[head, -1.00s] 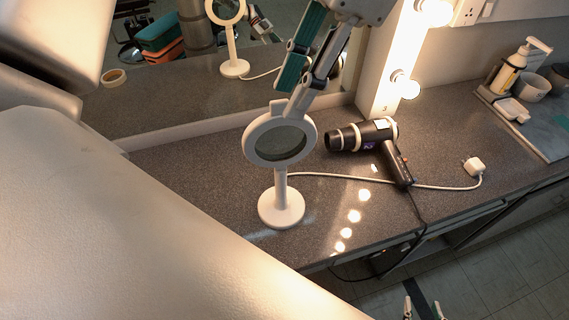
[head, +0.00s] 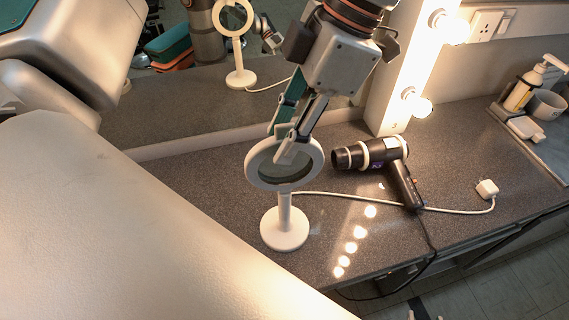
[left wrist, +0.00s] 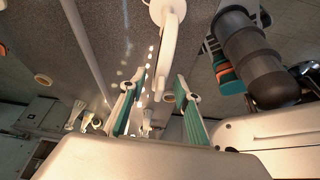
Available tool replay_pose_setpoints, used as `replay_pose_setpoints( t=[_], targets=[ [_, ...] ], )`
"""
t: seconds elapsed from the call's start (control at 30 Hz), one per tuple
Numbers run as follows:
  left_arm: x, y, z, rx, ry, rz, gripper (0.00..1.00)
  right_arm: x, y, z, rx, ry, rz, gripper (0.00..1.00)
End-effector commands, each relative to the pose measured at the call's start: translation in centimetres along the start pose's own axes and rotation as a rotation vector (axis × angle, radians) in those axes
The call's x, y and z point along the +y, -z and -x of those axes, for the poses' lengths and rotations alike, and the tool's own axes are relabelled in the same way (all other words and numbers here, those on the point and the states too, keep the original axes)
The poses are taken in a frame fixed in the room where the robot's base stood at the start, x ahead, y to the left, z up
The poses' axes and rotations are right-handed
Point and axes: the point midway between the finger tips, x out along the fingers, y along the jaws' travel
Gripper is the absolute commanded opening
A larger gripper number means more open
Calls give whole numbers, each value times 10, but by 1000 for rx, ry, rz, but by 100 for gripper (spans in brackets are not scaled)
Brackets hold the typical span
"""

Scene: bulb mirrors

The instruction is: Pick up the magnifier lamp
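The white magnifier lamp (head: 285,232) stands upright on the speckled grey counter, with a round base, a thin stem and a ring around a lens. My left gripper (head: 284,145) is at the top of the ring in the head view, pointing down, with one finger overlapping the ring. In the left wrist view the lamp (left wrist: 170,42) shows between the two spread teal-padded fingers (left wrist: 160,98), which look apart from it. My right gripper (head: 425,313) shows only as fingertips at the bottom edge of the head view, spaced apart.
A black hair dryer (head: 383,154) lies right of the lamp; its cord and a white cable with a plug (head: 487,188) cross the counter. The mirror (head: 180,118) stands behind, with lit bulbs (head: 416,104) beside it. A pump bottle (head: 520,92) and cup (head: 546,104) are far right.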

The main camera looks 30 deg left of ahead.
Motion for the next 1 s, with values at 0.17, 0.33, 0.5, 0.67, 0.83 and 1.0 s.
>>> replay_pose_setpoints(
  t=[0.17, 0.33, 0.5, 0.67, 0.83, 1.0],
  targets=[
    [0, 0, -3, -2, 0, 1, 32, 1, 5, 0, 8, -2, 0, 40],
    [0, 0, -2, -1, 0, 1, 14, 1, 6, 0, 11, -2, 0, 40],
    [0, 0, -2, -1, 0, 1, 0, 1, 6, 0, 10, -2, -1, 40],
    [0, 0, -2, -1, 1, 2, 0, 1, 5, 0, 8, -2, -1, 40],
    [0, 1, 0, -2, 0, 2, 0, 0, 3, -1, 4, -1, -2, 40],
    [0, 6, 13, -4, -1, 3, 0, 0, 3, 0, 3, -1, -2, 40]
  ],
)
